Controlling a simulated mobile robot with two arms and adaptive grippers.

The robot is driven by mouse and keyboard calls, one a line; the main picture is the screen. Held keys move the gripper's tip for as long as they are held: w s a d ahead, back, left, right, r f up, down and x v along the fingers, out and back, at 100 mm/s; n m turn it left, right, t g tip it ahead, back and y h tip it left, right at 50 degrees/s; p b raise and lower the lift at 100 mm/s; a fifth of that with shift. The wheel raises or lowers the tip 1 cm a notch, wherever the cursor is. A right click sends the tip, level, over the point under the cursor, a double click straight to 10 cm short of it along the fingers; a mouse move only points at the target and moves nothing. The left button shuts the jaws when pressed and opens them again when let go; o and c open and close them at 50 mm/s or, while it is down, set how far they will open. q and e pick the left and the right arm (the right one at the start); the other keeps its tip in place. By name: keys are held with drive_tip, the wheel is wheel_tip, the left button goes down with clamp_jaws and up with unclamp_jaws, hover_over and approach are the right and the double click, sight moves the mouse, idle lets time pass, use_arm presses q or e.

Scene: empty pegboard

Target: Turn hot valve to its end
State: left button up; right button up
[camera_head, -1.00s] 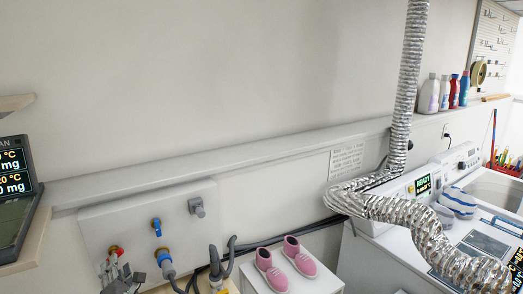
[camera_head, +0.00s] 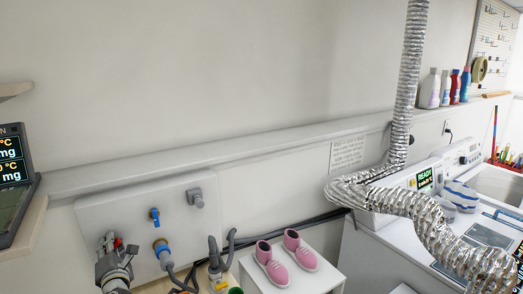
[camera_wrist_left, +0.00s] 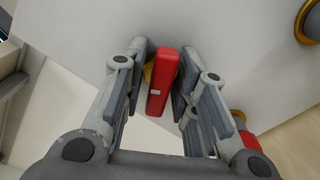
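The hot valve has a red handle (camera_wrist_left: 160,82), seen in the left wrist view between the two fingers of my left gripper (camera_wrist_left: 160,75). The fingers stand on both sides of it, with a visible gap on the left and a very narrow one on the right. I cannot tell whether the right finger touches. In the head view the left gripper (camera_head: 113,258) is at the lower left of the white wall panel (camera_head: 105,215) and covers most of the valve; a bit of the red handle (camera_head: 118,242) shows.
A blue valve handle (camera_head: 154,216) and a blue hose coupling (camera_head: 163,252) are right of the left gripper. A grey knob (camera_head: 196,198) is farther right. A display (camera_head: 12,175) on a shelf stands at the left. Pink shoes (camera_head: 272,264) sit on a white box.

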use_arm(q)
drive_tip(key=shift+c, duration=0.9)
drive_tip(key=shift+r, duration=0.1)
drive_tip(key=shift+m+p, duration=1.8)
drive_tip(key=shift+p, duration=0.3)
drive_tip(key=shift+m+p, duration=1.2)
drive_tip(key=shift+p, duration=0.1)
drive_tip(key=shift+m, duration=0.5)
drive_tip(key=o, duration=1.3)
